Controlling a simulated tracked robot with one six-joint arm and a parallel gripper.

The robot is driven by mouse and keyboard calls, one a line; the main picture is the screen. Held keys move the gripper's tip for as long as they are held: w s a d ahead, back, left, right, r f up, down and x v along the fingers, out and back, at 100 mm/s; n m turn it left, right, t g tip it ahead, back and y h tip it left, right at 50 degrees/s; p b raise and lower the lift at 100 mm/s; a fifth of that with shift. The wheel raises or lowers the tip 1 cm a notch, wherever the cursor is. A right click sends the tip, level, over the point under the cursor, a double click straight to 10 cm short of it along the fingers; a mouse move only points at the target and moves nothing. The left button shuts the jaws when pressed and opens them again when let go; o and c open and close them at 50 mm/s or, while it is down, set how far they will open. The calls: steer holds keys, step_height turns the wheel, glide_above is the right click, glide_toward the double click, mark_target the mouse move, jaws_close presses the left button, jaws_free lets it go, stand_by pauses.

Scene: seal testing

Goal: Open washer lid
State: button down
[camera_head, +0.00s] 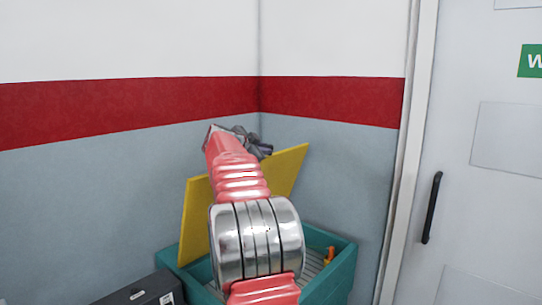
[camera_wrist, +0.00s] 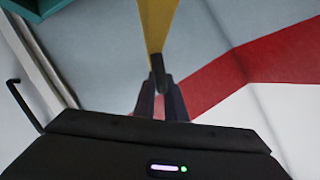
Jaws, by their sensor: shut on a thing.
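The washer is a teal box (camera_head: 343,271) in the corner, and its top is open. Its yellow lid (camera_head: 291,165) stands raised and tilted at the back, partly hidden behind my red and silver arm. My gripper (camera_head: 262,149) is at the lid's upper edge. In the wrist view my gripper (camera_wrist: 159,84) is shut on the edge of the yellow lid (camera_wrist: 157,25), which runs away from the fingertips. The exact contact is small and partly hidden by the fingers.
An orange item (camera_head: 330,255) sits inside the washer at the right. A black box (camera_head: 141,291) stands at the lower left. A white door (camera_head: 470,200) with a black handle (camera_head: 432,208) is at the right. Walls with a red stripe (camera_head: 334,100) stand close behind.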

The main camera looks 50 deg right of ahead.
steer(key=shift+w+a, duration=0.25)
steer(key=shift+w, duration=0.45)
steer(key=shift+f, duration=0.1)
steer(key=c, duration=2.1)
jaws_free()
steer(key=shift+o, duration=1.4)
steer(key=shift+s+d, duration=0.1)
steer(key=shift+s, duration=0.15)
steer(key=shift+s, duration=0.1)
steer(key=shift+r, duration=0.2)
steer(key=v, duration=1.3)
steer(key=shift+a, duration=0.4)
